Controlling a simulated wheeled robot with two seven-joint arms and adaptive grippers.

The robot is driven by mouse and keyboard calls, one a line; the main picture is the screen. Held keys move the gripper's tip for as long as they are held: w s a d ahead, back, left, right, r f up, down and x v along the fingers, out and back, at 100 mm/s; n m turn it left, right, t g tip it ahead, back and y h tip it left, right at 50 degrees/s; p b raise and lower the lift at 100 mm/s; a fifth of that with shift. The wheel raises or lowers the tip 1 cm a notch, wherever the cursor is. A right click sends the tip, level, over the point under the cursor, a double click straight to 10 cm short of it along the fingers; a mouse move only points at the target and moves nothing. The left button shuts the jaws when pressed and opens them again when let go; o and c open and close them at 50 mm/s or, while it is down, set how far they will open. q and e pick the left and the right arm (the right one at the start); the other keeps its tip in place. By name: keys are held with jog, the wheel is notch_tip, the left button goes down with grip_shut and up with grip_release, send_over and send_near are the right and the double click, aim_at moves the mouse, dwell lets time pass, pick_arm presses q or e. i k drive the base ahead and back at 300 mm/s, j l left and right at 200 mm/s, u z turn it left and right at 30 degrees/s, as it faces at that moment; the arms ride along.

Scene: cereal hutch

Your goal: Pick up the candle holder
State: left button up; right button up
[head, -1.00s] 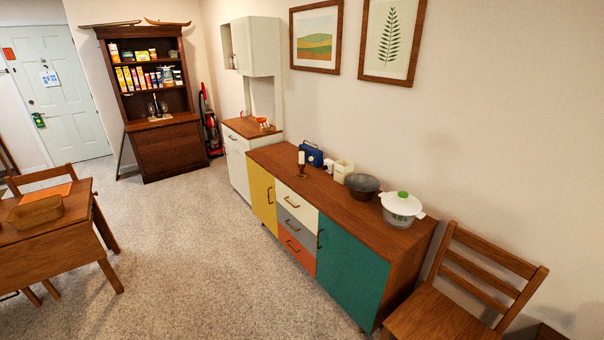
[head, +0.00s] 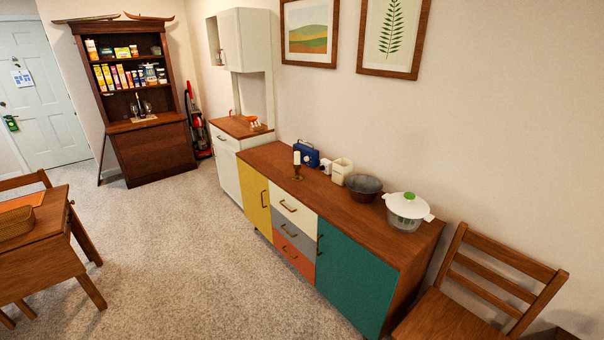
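The candle holder (head: 297,173) is a small brown stand with a pale upright candle (head: 297,158) in it. It stands near the front edge of the long sideboard (head: 270,163), toward its left half, in front of a blue radio-like box (head: 306,155). Nothing touches or hides it from this side. Neither of my grippers shows in the head view.
A white cube, cream container (head: 341,170), dark bowl (head: 363,187) and white lidded pot (head: 408,211) stand along the sideboard. A wooden chair (head: 485,290) is at the right, a table (head: 40,250) at the left. The carpet (head: 190,260) between table and sideboard is clear.

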aim_at(296, 176)
jog(key=i+j+z, duration=0.25)
jog(key=i+j, duration=0.3)
jog(key=i+j+z, duration=0.3)
jog(key=i+j, duration=0.2)
jog(key=j, duration=0.15)
jog(key=i+j+z, duration=0.15)
jog(key=j, duration=0.2)
jog(key=i+j+z, duration=0.1)
jog(key=i+j, duration=0.15)
jog(key=j, duration=0.15)
jog(key=i+j+z, duration=0.15)
jog(key=j, duration=0.25)
